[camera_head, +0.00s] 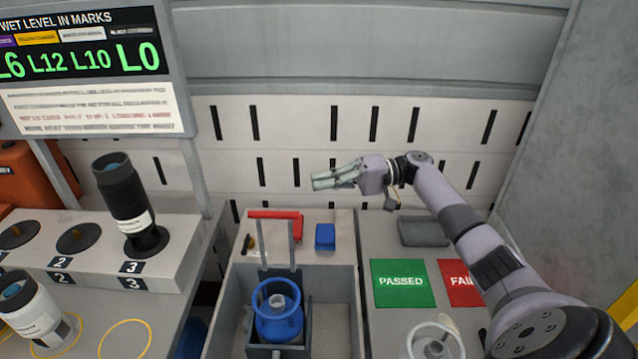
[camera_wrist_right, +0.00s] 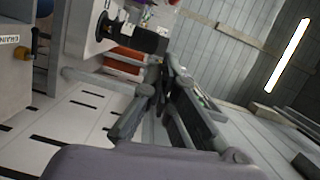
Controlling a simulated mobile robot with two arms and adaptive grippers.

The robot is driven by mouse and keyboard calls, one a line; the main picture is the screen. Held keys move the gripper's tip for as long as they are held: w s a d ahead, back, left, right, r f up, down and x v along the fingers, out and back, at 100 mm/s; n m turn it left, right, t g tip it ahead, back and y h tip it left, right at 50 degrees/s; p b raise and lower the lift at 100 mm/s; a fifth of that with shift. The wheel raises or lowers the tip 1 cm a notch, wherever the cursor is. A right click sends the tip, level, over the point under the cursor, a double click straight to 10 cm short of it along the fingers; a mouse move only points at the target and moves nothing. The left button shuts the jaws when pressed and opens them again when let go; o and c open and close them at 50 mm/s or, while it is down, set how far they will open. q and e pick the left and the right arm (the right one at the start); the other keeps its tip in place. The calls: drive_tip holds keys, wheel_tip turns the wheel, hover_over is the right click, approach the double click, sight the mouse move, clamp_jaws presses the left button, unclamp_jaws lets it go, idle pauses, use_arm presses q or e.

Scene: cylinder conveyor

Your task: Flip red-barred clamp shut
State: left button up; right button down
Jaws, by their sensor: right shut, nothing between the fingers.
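The clamp's red bar (camera_head: 272,215) stands raised on two grey uprights behind a blue ring-shaped holder (camera_head: 279,318) in the grey fixture box, in the head view. A pale cylindrical part sits inside the blue holder. My right gripper (camera_head: 316,181) is shut and empty, pointing left in the air. In the picture it is above and to the right of the red bar, apart from it. Its dark fingers also show in the right wrist view (camera_wrist_right: 158,95), where I cannot make out the red bar. My left gripper is out of view.
A blue block (camera_head: 325,236) lies right of the clamp.

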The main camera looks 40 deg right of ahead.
drive_tip(key=a+p, duration=0.6)
drive_tip(key=a, duration=0.3)
drive_tip(key=shift+s+a+f, duration=0.2)
drive_tip(key=shift+a+f, duration=0.05)
